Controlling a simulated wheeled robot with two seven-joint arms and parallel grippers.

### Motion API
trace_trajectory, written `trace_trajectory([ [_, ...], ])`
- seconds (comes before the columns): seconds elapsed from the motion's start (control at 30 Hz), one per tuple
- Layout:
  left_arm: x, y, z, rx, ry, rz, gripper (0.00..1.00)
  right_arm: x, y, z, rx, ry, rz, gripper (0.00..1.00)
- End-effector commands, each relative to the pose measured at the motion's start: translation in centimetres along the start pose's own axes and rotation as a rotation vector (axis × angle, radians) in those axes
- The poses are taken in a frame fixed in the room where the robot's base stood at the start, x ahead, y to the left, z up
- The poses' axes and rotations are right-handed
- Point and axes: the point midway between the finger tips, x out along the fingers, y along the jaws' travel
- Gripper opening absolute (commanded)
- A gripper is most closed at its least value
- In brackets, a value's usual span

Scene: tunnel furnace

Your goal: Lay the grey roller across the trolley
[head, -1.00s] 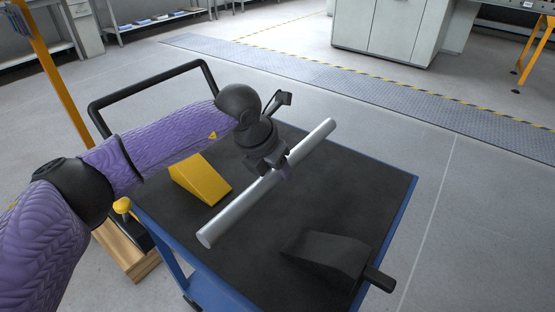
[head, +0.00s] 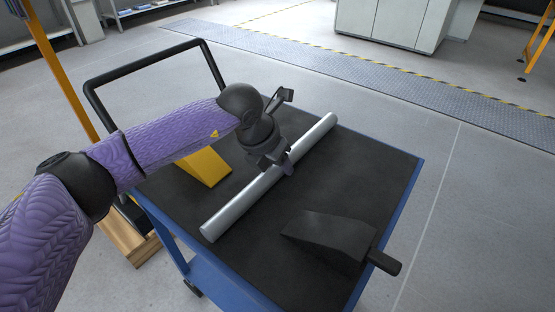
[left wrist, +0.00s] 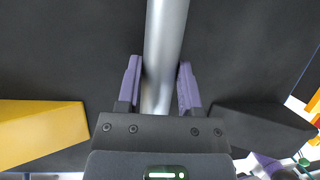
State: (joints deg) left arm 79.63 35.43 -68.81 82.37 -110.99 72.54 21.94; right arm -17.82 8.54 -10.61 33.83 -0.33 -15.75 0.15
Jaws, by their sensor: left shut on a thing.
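The grey roller (head: 235,205) is a smooth metallic cylinder lying diagonally over the dark top (head: 345,180) of the blue trolley (head: 405,205). My left gripper (head: 286,168) is shut on it near its middle. In the left wrist view, the roller (left wrist: 166,40) passes between the two purple fingers of the left gripper (left wrist: 159,88). The roller is very low over the top; I cannot tell whether it touches. My right gripper is not in view.
A yellow wedge (head: 207,167) sits behind the roller on the left, partly hidden by my left arm. A black wedge (head: 325,238) with a handle sits at the front right. The trolley's black push handle (head: 145,66) rises at the far left.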

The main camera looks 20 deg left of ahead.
Motion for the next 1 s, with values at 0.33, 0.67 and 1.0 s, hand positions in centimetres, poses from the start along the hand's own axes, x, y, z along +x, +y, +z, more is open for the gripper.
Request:
trace_trajectory([
  [0.33, 0.3, 0.0, -0.1, 0.000, 0.002, 0.000, 0.49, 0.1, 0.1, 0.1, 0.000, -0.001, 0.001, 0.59],
  [0.67, 0.3, 0.0, -0.2, -0.001, 0.003, 0.000, 0.88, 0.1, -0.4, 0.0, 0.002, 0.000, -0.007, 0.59],
  [1.0, -5.8, 0.0, 0.2, 0.002, -0.003, 0.003, 0.88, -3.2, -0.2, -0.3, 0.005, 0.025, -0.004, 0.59],
])
